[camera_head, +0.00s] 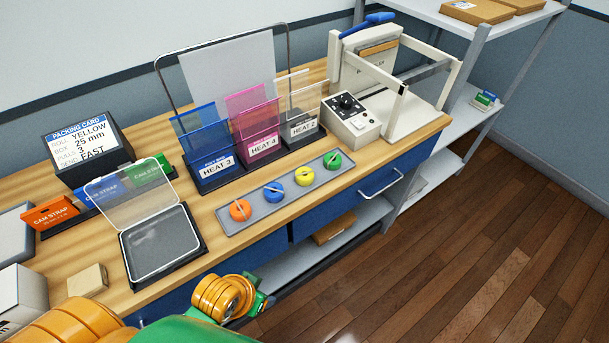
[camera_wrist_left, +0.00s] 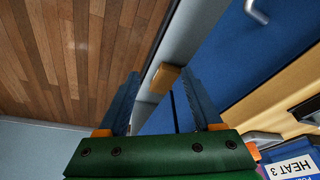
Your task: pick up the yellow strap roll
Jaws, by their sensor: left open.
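The yellow strap roll (camera_head: 304,177) lies in the grey tray (camera_head: 228,226) on the wooden bench, between the blue roll (camera_head: 274,192) and the green roll (camera_head: 332,161). An orange roll (camera_head: 240,210) lies at the tray's left end. My left arm comes in from the bottom left. My left gripper (camera_head: 264,303) is low in front of the bench, below and apart from the tray. In the left wrist view its two fingers (camera_wrist_left: 160,102) stand apart with nothing held. My right gripper is not in view.
A clear-lidded case (camera_head: 160,244) stands left of the tray. Card holders labelled HEAT (camera_head: 262,148) stand behind it, and a dial machine (camera_head: 350,120) at the right. The packing card (camera_head: 78,140) reads YELLOW. Blue drawers with a handle (camera_head: 382,184) front the bench.

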